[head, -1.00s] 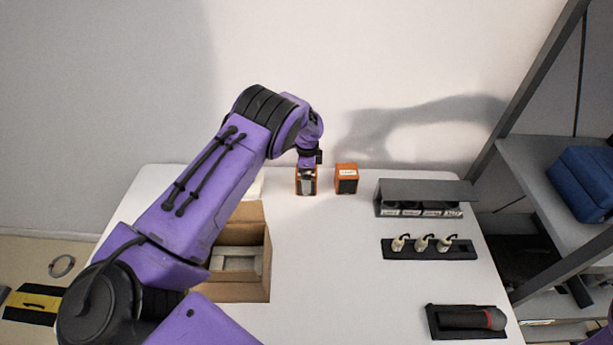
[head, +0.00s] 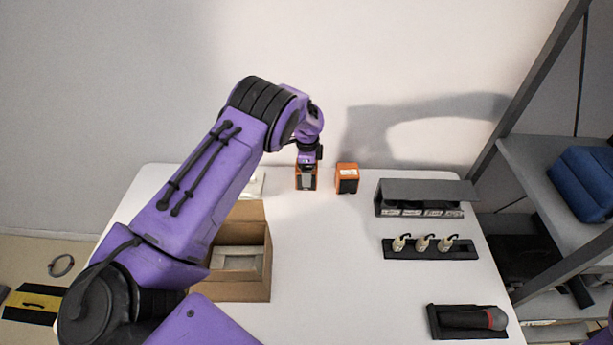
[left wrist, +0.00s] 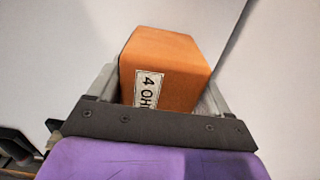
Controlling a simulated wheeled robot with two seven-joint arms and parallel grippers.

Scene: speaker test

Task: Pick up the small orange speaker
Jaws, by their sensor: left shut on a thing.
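An orange speaker (head: 300,184) with a dark front is at the back of the white table, under my left gripper (head: 307,172). In the left wrist view the orange speaker (left wrist: 165,60) sits between the two grey fingers and carries a white label reading "4 OH". My left gripper is shut on it. From these views I cannot tell whether it touches the table. A second orange speaker (head: 347,178) with a white label on top stands just to the right. My right gripper is not in view.
An open cardboard box (head: 262,290) stands on the table left of centre. The middle of the table is clear.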

